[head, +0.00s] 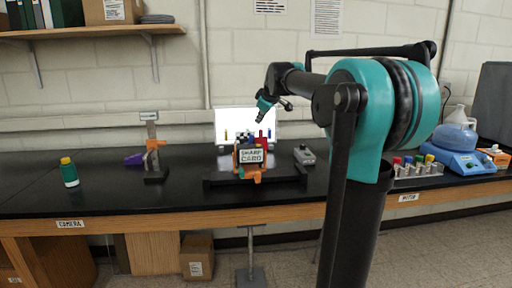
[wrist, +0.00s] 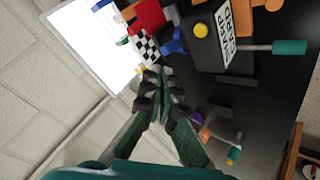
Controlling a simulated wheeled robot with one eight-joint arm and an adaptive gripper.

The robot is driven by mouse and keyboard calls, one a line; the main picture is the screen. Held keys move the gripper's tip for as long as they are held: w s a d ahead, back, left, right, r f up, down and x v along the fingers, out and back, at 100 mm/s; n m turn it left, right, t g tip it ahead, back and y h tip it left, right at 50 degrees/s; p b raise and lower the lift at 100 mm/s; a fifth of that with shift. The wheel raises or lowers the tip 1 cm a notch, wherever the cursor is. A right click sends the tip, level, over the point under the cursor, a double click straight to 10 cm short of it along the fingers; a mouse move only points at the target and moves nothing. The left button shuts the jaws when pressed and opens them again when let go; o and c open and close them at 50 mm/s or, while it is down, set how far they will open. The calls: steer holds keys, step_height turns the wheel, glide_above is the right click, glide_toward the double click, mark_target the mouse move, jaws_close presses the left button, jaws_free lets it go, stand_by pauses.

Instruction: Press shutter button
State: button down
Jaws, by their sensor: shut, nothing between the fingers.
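A black box (wrist: 225,45) bears a white card (wrist: 227,22), lettered "SHARP CARD" in the head view (head: 251,156), and a small round yellow knob (wrist: 200,29). I cannot tell whether this knob is the shutter button. A small grey device (head: 304,154) lies right of the setup; its top details are too small to read.
The lit white panel (head: 229,119) stands behind a red block (wrist: 147,14) and the checkered piece (wrist: 147,47). An orange-and-grey stand (head: 153,150) and a green bottle (head: 69,172) are on the left. A tube rack (head: 417,170) is on the right.

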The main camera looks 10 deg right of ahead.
mark_target(259, 145)
steer(key=shift+w+a+r, duration=0.15)
steer(key=shift+w+r, duration=0.15)
steer(key=shift+r, duration=0.35)
steer(key=shift+f, duration=4.4)
steer(key=shift+f, duration=0.45)
steer(key=shift+f, duration=0.4)
steer(key=shift+r, duration=0.85)
